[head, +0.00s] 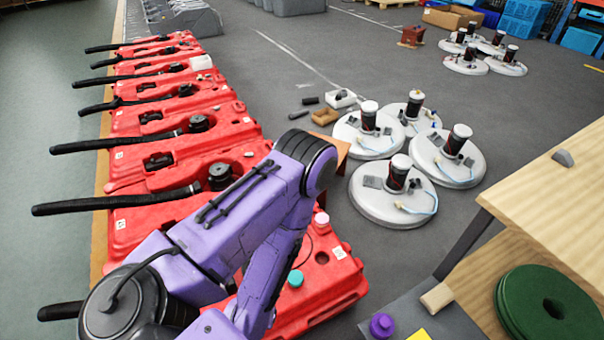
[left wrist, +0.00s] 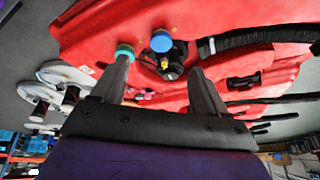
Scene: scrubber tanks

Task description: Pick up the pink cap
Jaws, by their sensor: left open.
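The pink cap (head: 321,219) sits on the nearest red tank (head: 338,278) in the head view, just right of my left forearm. In the left wrist view a small pink spot (left wrist: 147,92) shows between the fingers and farther off, perhaps the same cap. A teal cap (head: 295,279) is also on this tank; it shows in the wrist view (left wrist: 124,50) close to one fingertip, though I cannot tell if they touch. A blue cap (left wrist: 161,42) is beside it there. My left gripper (left wrist: 162,80) is open with nothing between its fingers; my arm hides it in the head view.
Several red tanks with black hoses (head: 125,145) line the left. White round scrubber heads (head: 392,190) stand on the floor to the right. A wooden table (head: 550,190) and green pads (head: 545,305) are at right. A purple cap (head: 382,325) stands at the front.

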